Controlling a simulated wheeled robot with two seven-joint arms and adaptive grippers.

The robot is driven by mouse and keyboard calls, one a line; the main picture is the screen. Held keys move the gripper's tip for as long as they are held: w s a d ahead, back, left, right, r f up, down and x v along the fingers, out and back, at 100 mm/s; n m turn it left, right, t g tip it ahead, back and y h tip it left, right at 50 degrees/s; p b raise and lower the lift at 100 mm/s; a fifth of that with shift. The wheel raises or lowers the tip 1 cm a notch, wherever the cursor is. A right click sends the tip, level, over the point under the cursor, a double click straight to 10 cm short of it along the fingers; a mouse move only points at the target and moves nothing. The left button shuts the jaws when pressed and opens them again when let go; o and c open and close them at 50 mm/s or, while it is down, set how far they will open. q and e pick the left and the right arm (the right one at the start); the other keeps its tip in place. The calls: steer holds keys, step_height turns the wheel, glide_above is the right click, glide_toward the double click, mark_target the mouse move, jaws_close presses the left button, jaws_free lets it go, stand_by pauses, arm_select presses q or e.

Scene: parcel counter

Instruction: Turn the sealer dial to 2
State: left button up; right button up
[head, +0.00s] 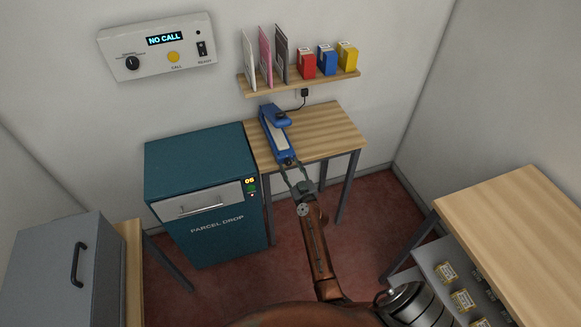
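The blue sealer (273,130) lies on the small wooden table against the back wall, its long arm pointing toward me. A small dark knob, seemingly its dial (288,161), is at the near end. Its setting is too small to read. My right gripper (294,167) is just in front of that end, with its two fingers spread apart near the dial. I see no clear grip, and whether a finger touches the dial cannot be told. My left gripper is not in view.
A teal parcel drop cabinet (196,163) stands left of the table. A shelf (301,83) with envelopes and small boxes hangs above the sealer. A wall panel (190,60) reads NO CALL. A wooden counter (510,220) is at right, a grey cabinet (55,265) at lower left.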

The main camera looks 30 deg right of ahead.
steer(key=shift+c, duration=0.3)
jaws_close()
steer(key=shift+m, duration=0.3)
steer(key=m, duration=0.4)
steer(key=shift+m, duration=0.3)
steer(key=m, duration=0.5)
steer(key=shift+m+p, duration=0.3)
steer(key=shift+p, duration=0.05)
steer(key=m, duration=0.6)
steer(key=shift+m+t+h+p, duration=0.3)
steer(key=shift+h+p, duration=0.05)
steer(key=shift+h, duration=0.05)
steer(key=m, duration=0.6)
steer(key=shift+m+h+p, duration=0.3)
steer(key=shift+m, duration=0.1)
steer(key=shift+f, duration=0.1)
